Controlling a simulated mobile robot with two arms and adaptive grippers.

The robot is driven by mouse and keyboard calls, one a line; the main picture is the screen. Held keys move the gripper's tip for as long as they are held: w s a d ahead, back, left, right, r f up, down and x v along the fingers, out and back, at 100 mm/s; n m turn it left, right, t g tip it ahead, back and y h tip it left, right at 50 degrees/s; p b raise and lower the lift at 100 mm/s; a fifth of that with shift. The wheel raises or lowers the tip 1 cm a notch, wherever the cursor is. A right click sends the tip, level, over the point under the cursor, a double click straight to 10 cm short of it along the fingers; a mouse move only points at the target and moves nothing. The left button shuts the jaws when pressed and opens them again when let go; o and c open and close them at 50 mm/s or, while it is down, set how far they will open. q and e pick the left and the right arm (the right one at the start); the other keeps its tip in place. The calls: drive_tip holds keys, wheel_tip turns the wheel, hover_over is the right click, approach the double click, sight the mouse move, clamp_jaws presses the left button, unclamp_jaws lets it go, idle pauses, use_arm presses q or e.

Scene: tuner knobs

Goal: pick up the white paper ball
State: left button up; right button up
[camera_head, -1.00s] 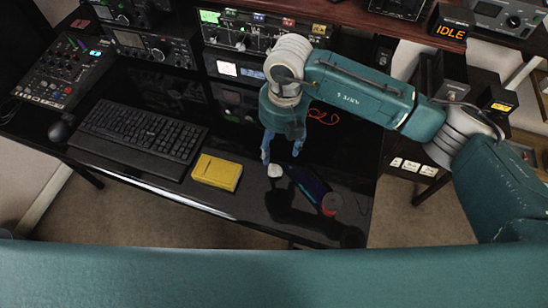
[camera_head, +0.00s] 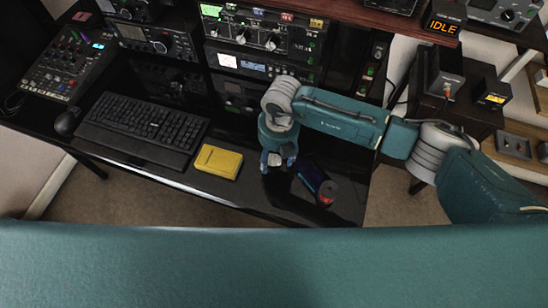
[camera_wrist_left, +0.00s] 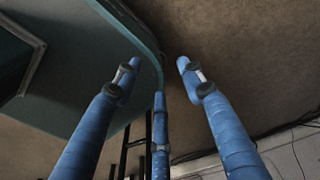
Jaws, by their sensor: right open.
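The white paper ball (camera_head: 274,159) is a small crumpled white lump on the black desk, in the middle of the head view. My right gripper (camera_head: 278,163) is open and low over it, with its blue fingers on either side of the ball. They hide part of it, and I cannot tell whether they touch it. My left gripper (camera_wrist_left: 158,78) shows in the left wrist view with its blue fingers spread and nothing between them. The ball does not show in that view.
A yellow box (camera_head: 218,161) and a black keyboard (camera_head: 145,127) are to the left. Radio equipment (camera_head: 262,68) stands behind. The desk's front edge is close.

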drive_tip(key=c, duration=0.7)
drive_tip(key=shift+r, duration=0.2)
